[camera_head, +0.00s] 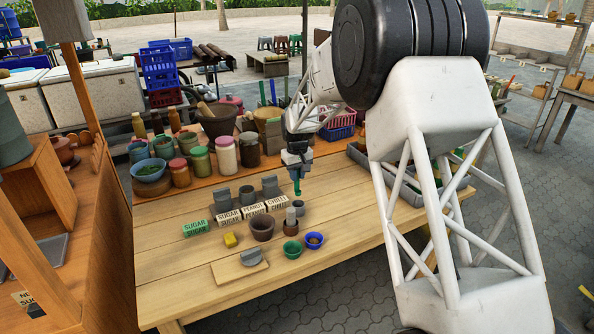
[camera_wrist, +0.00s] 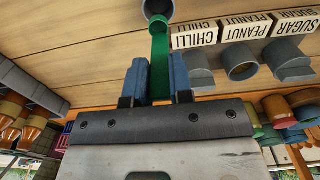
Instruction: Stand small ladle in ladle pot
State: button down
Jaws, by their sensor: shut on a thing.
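My gripper (camera_head: 298,162) hangs above the right part of the wooden table. In the wrist view its two blue-grey fingers (camera_wrist: 160,68) are shut on the small green ladle (camera_wrist: 160,60). The ladle also shows below the gripper in the head view (camera_head: 298,187), hanging roughly upright. A small grey pot (camera_head: 298,206), which looks like the ladle pot, stands on the table just below the ladle. In the wrist view the pot (camera_wrist: 157,7) is cut off by the top edge, and the ladle's rounded lower end overlaps its near side. I cannot tell whether they touch.
Label blocks, including chilli (camera_head: 277,204), stand left of the pot, with grey cups (camera_head: 246,194) behind. A brown mortar (camera_head: 262,229), a green bowl (camera_head: 292,249) and a blue bowl (camera_head: 313,240) stand in front. Jars and a grey tray (camera_head: 385,174) flank the work area. The table's right front is clear.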

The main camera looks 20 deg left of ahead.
aim_at(297, 190)
jog(key=shift+f, duration=3.3)
jog(key=c, duration=0.9)
grip_release()
jog(key=shift+c, duration=0.2)
jog(key=shift+r, duration=0.1)
jog(key=shift+r, duration=3.8)
